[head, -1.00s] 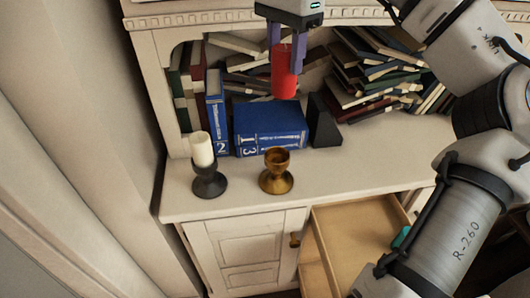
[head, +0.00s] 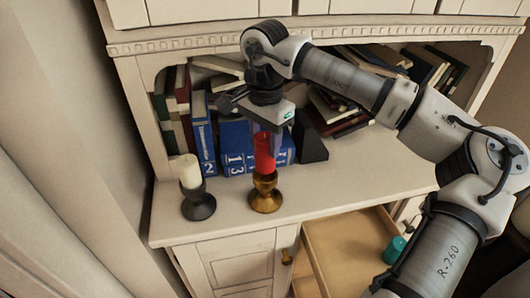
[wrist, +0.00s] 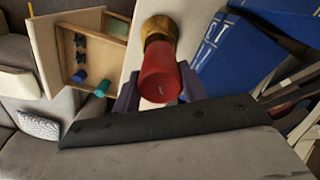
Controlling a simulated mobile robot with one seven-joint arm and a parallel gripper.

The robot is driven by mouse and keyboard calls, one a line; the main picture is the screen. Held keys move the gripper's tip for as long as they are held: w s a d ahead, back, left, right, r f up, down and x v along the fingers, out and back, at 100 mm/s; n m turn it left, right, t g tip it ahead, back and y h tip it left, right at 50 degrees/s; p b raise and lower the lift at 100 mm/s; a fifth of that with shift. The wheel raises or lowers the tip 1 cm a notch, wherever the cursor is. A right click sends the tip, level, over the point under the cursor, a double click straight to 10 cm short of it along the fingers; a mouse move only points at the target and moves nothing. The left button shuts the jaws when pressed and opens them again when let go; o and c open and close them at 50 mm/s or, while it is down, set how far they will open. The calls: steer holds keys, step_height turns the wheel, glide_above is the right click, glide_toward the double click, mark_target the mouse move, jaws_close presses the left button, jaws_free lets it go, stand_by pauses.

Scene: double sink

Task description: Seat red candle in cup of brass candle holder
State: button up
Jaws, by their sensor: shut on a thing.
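The red candle (head: 264,153) is upright in my gripper (head: 265,140), and its lower end is at the cup of the brass candle holder (head: 266,196). The holder stands on the cabinet top. In the wrist view, the candle (wrist: 160,78) lies between my gripper's fingers (wrist: 160,90), with the brass holder (wrist: 157,27) directly beyond its far end. The fingers are shut on the candle. The cup's inside is hidden, so I cannot tell how deep the candle sits.
A dark holder (head: 198,207) with a white candle (head: 189,171) stands to the left. Blue books (head: 236,158) and a black bookend (head: 310,146) stand close behind. An open drawer (head: 345,248) with a teal object (head: 395,249) is below. The counter to the right is clear.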

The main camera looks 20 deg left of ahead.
mark_target(265, 155)
steer(key=shift+f, duration=2.05)
steer(key=shift+f, duration=0.25)
steer(key=o, duration=1)
steer(key=shift+r, duration=0.1)
